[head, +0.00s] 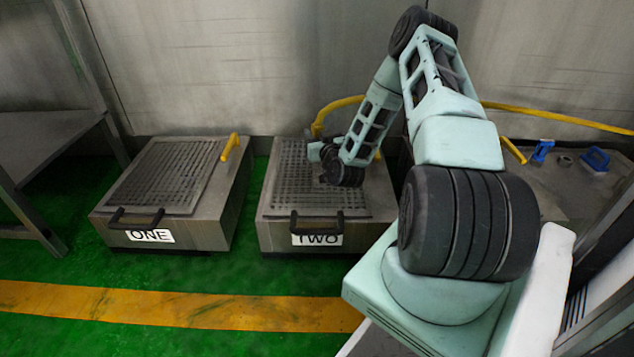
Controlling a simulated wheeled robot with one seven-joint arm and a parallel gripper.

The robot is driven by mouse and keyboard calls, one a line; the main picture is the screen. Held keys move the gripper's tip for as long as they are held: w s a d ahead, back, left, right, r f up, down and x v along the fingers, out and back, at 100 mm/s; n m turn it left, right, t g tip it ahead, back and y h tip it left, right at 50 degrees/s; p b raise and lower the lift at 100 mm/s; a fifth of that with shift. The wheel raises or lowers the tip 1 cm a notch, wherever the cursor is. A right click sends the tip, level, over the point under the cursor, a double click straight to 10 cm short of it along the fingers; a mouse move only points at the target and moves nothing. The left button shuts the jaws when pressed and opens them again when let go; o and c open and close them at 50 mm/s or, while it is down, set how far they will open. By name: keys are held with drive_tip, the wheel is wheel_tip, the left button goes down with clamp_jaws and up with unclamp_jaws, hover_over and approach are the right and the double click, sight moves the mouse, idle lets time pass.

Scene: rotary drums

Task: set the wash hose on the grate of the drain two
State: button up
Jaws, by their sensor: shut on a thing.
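The yellow wash hose (345,102) comes in from the right, passes behind my arm, and bends down above the back edge of drain two. Drain two (285,228) is a metal box with a grate (290,178) on top, a black front handle and a "TWO" label. My gripper (318,152) is over the back middle of the grate, shut on the hose near its bend. The fingers are small and partly hidden by my wrist, as is the hose end. I cannot tell whether the hose touches the grate.
Drain one (203,228), labelled "ONE", stands to the left with a yellow lever (232,145). Part of a yellow piece (378,154) shows beside my forearm. Blue items (595,158) lie on a surface at right. A metal table (45,135) stands left. The grate's front is bare.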

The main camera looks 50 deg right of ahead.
drive_tip(key=shift+s+f+b, duration=0.1)
drive_tip(key=shift+f+b, duration=2.7)
drive_tip(key=shift+f, duration=2.4)
drive_tip(key=o, duration=1.1)
drive_tip(key=shift+f, duration=0.15)
drive_tip(key=shift+r, duration=0.45)
drive_tip(key=p+v, duration=0.4)
drive_tip(key=v, duration=0.3)
drive_tip(key=shift+a+r, duration=0.15)
drive_tip(key=shift+r, duration=0.15)
drive_tip(key=shift+s, duration=0.15)
